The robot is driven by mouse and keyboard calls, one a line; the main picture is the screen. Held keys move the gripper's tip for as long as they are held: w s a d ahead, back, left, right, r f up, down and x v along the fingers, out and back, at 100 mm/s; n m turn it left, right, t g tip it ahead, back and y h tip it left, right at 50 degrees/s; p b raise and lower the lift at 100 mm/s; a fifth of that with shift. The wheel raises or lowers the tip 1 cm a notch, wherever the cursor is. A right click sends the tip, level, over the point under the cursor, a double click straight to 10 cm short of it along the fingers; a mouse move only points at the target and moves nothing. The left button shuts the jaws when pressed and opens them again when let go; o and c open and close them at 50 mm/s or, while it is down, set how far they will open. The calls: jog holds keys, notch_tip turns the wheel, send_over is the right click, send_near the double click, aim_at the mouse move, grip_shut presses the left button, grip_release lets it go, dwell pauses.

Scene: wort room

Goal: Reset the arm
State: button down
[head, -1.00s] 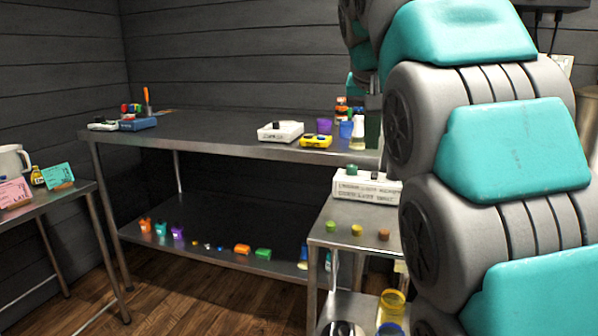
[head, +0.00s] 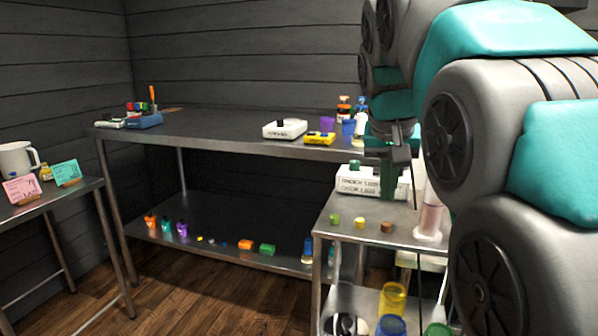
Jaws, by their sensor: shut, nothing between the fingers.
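My teal and grey arm fills the right side of the head view. My gripper (head: 390,185) points down in front of the white box with printed lines (head: 357,182), above the small steel side table (head: 345,226). Its dark fingers are together with nothing visible between them. They hide part of the box.
The long steel table (head: 220,126) holds a white device (head: 284,129), a yellow box (head: 320,138) and bottles. A left table holds a white mug (head: 15,158) and cards.

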jog(key=s+f+n+g+y, duration=0.1)
jog(key=s+f+g, duration=0.4)
jog(key=s+f, duration=2.4)
jog(key=shift+s+a+f+n+g+y, duration=0.15)
jog(key=shift+s+n+g+y, duration=0.25)
jog(key=shift+s+n, duration=0.5)
